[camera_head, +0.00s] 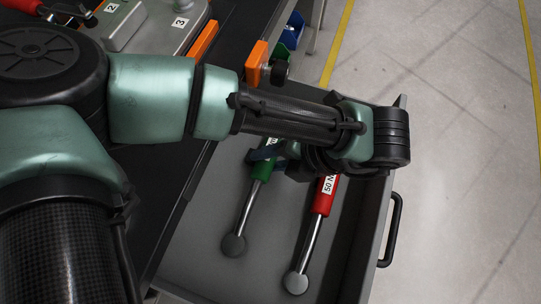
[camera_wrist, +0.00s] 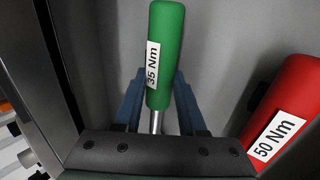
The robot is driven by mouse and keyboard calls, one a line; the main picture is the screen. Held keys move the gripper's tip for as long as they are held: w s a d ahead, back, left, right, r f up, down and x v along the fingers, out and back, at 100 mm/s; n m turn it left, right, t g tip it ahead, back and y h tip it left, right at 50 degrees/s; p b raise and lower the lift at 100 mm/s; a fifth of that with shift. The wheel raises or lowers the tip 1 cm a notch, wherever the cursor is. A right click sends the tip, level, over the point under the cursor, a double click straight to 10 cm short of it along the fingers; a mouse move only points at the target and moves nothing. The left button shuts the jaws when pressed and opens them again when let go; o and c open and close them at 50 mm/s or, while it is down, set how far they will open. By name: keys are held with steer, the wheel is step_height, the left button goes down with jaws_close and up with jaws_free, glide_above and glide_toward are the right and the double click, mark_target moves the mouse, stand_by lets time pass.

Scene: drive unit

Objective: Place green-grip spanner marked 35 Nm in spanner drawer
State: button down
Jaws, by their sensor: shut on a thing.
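The green-grip spanner (camera_head: 242,215) is inside the open grey spanner drawer (camera_head: 190,262), with its round silver head toward the front of the picture. Its green grip, marked 35 Nm, shows clearly in the wrist view (camera_wrist: 165,40). My gripper (camera_wrist: 158,88) has its two blue fingers on either side of this grip, shut on it. In the head view my gripper (camera_head: 268,153) is low over the drawer, and my wrist hides part of the grip. I cannot tell whether the spanner touches the drawer floor.
A red-grip spanner (camera_head: 320,203) marked 50 Nm lies in the drawer to the right, roughly parallel. The drawer has a black handle (camera_head: 393,230) at right. Numbered equipment (camera_head: 160,30) and orange parts (camera_head: 257,62) stand at upper left. Open floor lies right.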

steer(key=shift+r, duration=0.1)
steer(key=shift+c, duration=2.4)
jaws_free()
